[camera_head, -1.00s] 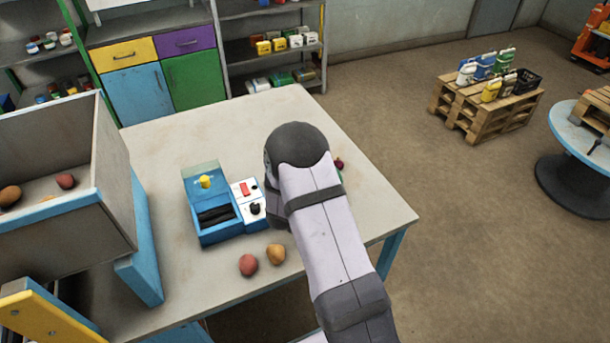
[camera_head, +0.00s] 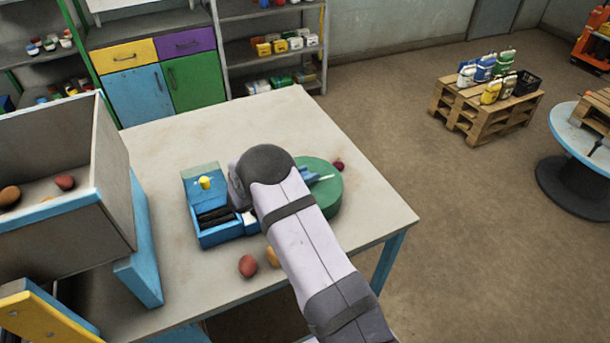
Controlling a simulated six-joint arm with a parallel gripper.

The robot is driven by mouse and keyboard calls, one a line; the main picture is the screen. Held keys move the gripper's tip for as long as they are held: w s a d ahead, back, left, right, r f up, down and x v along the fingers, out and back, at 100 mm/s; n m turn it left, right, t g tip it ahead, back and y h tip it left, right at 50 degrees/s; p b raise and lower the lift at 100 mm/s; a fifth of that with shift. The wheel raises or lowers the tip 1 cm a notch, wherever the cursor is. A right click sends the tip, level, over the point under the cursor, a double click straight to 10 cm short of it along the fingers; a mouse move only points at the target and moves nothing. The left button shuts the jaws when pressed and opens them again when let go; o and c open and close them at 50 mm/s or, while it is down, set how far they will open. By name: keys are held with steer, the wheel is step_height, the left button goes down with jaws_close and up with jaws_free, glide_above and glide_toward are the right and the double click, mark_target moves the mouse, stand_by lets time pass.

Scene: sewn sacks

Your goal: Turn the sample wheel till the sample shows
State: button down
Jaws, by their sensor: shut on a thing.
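The green round wheel (camera_head: 331,200) lies on the table, partly hidden by my arm, with a pale blue-grey piece (camera_head: 316,176) on it; I see no clear sample there. My gripper (camera_head: 239,195) points down at the left of my wrist, over the right side of the blue box, apart from the wheel. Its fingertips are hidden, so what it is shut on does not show. The blue box (camera_head: 217,237) has an open lid (camera_head: 201,178) with a yellow knob (camera_head: 205,183) and dark rolls inside. Its white control panel (camera_head: 250,217) is mostly covered.
A red-brown ball (camera_head: 248,266) and an orange one (camera_head: 272,257), partly hidden, lie near the front. A grey bin (camera_head: 65,235) stands left. The table's back (camera_head: 250,120) is clear.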

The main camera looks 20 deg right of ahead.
steer(key=shift+r+m+g+h, duration=0.15)
steer(key=shift+m+g+h, duration=0.25)
steer(key=shift+m+g, duration=0.2)
steer(key=c, duration=1.4)
jaws_free()
steer(key=shift+a, duration=0.1)
steer(key=shift+s+a+b, duration=0.1)
steer(key=shift+a+b, duration=0.1)
steer(key=shift+b, duration=0.15)
steer(key=shift+b+v, duration=1.3)
steer(key=shift+v, duration=2.05)
steer(key=shift+r, duration=0.1)
